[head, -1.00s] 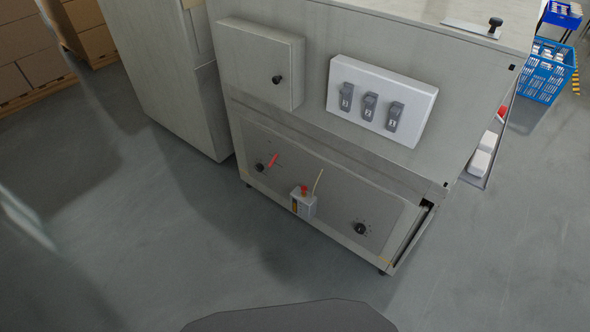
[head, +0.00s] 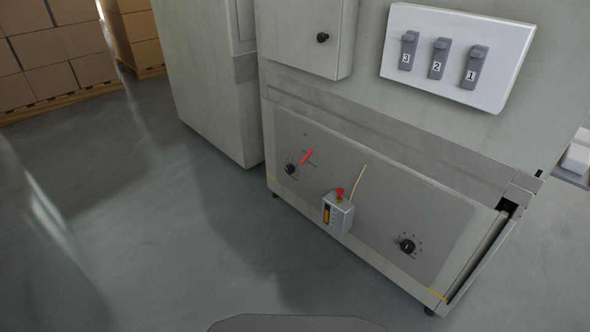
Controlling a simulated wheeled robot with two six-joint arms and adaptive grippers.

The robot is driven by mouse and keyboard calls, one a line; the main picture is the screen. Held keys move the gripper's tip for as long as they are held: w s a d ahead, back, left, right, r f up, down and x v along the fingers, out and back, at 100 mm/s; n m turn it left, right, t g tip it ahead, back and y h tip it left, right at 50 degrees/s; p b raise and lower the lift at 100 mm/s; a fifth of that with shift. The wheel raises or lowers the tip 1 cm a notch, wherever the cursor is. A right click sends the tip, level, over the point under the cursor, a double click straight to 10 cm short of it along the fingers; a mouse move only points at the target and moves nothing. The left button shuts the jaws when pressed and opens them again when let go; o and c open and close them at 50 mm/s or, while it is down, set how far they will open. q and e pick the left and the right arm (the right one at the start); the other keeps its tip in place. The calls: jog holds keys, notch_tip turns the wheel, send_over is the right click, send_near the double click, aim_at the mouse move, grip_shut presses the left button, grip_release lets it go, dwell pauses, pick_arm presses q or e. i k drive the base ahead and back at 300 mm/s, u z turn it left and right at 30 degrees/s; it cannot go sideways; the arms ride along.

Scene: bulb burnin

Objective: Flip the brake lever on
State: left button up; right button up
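The machine's lower front panel (head: 400,205) carries a red lever (head: 307,156) at its left part, standing tilted up to the right; it is the likely brake lever, though no label is legible. A black knob (head: 290,169) sits just below left of it. A small grey box with a red top (head: 338,212) and a thin pale rod (head: 357,181) is at the middle of the panel. Another black knob with marks around it (head: 407,246) is at the right. Neither of my grippers is in the head view.
A second grey cabinet (head: 205,80) stands to the left. Cartons on pallets (head: 60,45) are far left. The floor in front (head: 170,240) is clear.

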aim_at(309, 153)
jog(key=u, duration=0.2)
jog(key=i, duration=1.85)
jog(key=z, duration=0.05)
